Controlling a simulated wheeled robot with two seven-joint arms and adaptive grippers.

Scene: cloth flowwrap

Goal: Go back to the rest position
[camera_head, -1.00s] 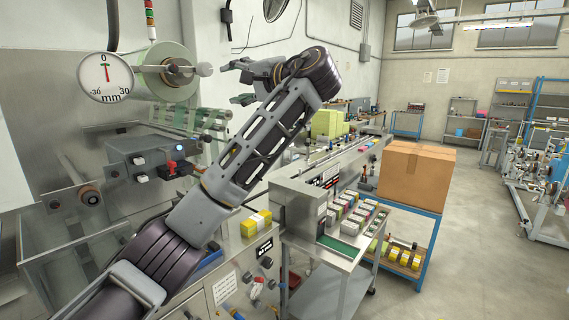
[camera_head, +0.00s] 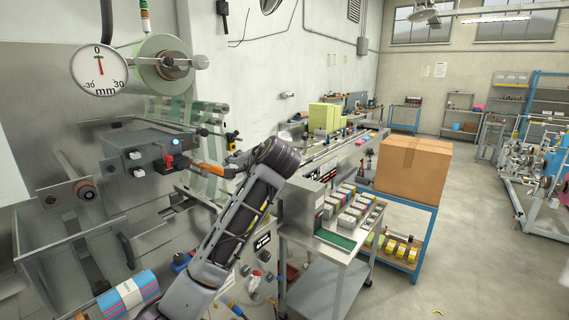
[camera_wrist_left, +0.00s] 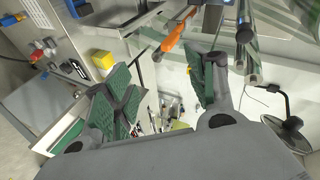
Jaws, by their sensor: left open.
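My left arm rises from the bottom of the head view and bends at a dark joint, with its gripper pointing left in front of the wrapping machine. The fingers are hard to make out there against the machine's green film. In the left wrist view my left gripper (camera_wrist_left: 163,85) is open, its two green-padded fingers apart with nothing between them. My right gripper is in neither view.
An orange-handled part (camera_head: 208,170) of the machine is close to the left gripper; it also shows in the wrist view (camera_wrist_left: 176,34). A film roll (camera_head: 163,64) is above. A cardboard box (camera_head: 413,171) stands on a blue-framed table at right. Open floor lies further right.

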